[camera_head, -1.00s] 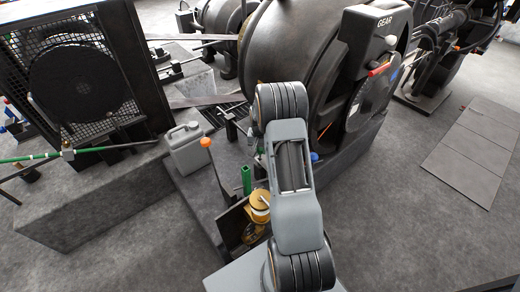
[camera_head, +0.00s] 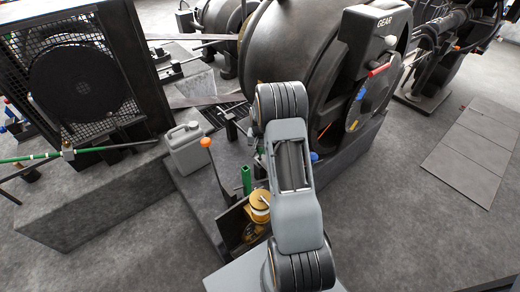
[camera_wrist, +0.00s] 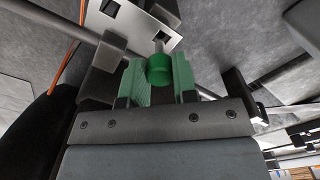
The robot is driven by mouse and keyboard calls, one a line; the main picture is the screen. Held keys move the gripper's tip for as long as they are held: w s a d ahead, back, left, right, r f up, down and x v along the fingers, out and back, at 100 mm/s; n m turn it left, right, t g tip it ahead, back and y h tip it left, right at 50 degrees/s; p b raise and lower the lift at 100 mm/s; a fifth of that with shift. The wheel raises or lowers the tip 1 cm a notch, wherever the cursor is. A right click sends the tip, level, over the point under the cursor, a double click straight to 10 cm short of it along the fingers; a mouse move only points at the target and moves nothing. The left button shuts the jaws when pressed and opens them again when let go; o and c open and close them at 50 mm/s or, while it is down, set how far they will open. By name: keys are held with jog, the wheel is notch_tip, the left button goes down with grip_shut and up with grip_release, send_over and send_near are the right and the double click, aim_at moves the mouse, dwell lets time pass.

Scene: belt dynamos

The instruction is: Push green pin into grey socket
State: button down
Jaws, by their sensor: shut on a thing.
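In the wrist view, the green pin (camera_wrist: 159,69) is between the two green-padded fingers of my gripper (camera_wrist: 160,80), which is shut on it. Its thin metal shank points away from the gripper toward a pale grey plate (camera_wrist: 137,28). The plate has dark square openings, and the shank's tip is close to one of them. I cannot tell whether the tip touches or enters it, or which part is the grey socket.
In the head view, a large dark drum machine (camera_head: 300,50) stands behind my arm. An orange-knobbed lever (camera_head: 206,143), a green upright post (camera_head: 246,180), a yellow-topped spool (camera_head: 260,205) and a grey jerrycan (camera_head: 186,148) are left of it.

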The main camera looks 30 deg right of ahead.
aim_at(260, 155)
jog(key=shift+f+b, duration=1.2)
jog(key=shift+f, duration=0.75)
jog(key=c, duration=0.8)
grip_release()
jog(key=shift+r, duration=0.15)
notch_tip(260, 155, up, 14)
jog(key=p, duration=0.4)
jog(key=shift+f, duration=0.2)
